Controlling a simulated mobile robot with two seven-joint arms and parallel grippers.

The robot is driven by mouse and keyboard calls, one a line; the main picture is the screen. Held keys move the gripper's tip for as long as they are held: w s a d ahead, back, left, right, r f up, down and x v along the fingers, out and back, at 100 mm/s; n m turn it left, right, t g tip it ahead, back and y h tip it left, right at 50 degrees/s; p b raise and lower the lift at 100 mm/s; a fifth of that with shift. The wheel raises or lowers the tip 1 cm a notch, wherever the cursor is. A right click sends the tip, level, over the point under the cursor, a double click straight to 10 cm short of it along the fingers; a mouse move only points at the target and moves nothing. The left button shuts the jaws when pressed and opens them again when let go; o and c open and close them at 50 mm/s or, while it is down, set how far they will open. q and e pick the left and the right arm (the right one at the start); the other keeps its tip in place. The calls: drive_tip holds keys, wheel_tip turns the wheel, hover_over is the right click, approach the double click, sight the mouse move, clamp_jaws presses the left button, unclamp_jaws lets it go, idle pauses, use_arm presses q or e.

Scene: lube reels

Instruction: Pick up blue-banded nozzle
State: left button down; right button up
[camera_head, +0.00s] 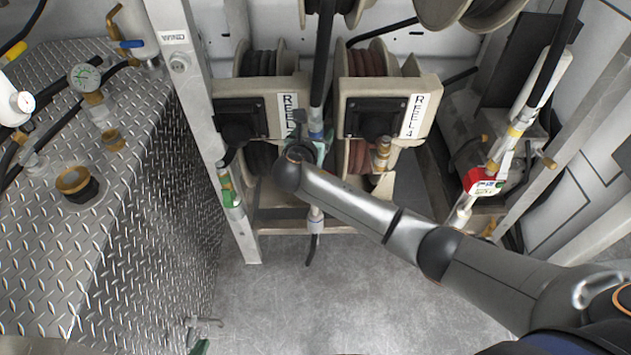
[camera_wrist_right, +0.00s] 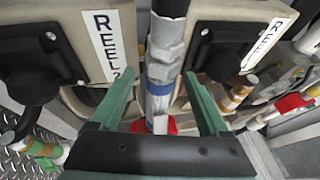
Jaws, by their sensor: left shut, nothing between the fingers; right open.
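The blue-banded nozzle (camera_wrist_right: 159,90) hangs upright in the right wrist view, a grey-white tube with a blue band under a black hose. It lies between the two green fingers of my right gripper (camera_wrist_right: 160,100), which is open with a gap visible on both sides. In the head view my right gripper (camera_head: 314,147) is at the nozzle between the two reels, and the nozzle's lower tip (camera_head: 315,215) shows below my arm. My arm hides part of the nozzle. A small green part of my left gripper (camera_head: 201,347) shows at the bottom edge, shut and empty.
The left reel (camera_head: 262,90) and the REEL 4 unit (camera_head: 385,95) flank the nozzle. A green-banded nozzle (camera_head: 230,192) hangs left. A nozzle with a red meter (camera_head: 483,182) hangs right. A diamond-plate box (camera_head: 150,190) stands left; the floor (camera_head: 290,300) is clear.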

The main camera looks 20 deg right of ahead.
drive_tip(key=shift+x, duration=0.8)
clamp_jaws()
idle(0.8)
drive_tip(key=shift+r, duration=0.1)
